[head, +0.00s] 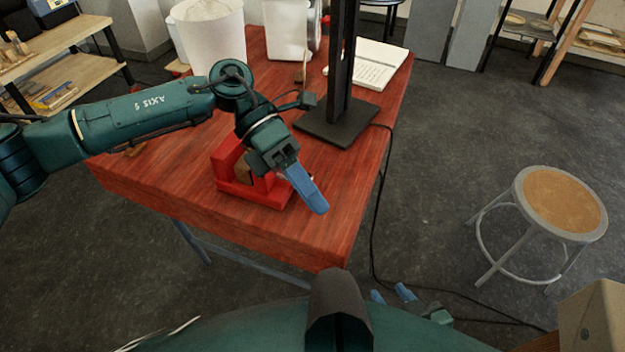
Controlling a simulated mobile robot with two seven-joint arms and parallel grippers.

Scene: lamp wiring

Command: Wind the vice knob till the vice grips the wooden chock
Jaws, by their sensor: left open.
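The red vice (228,160) sits on the red-brown table near its front edge. The brown wooden chock (243,172) stands between its jaws, partly covered by my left arm; I cannot tell whether both jaws touch it. My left gripper (309,192) is over the right end of the vice, its blue fingers pointing down and to the right. It is open, though its fingers overlap in this view. The vice knob is not visible and seems hidden behind the gripper. My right gripper (391,295) is low at the bottom, away from the table, with its blue fingertips apart and empty.
A black lamp stand (338,125) rises behind the vice, with a cable running off the table's right edge. A stool (562,200) stands at right; the table's front right corner is clear.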

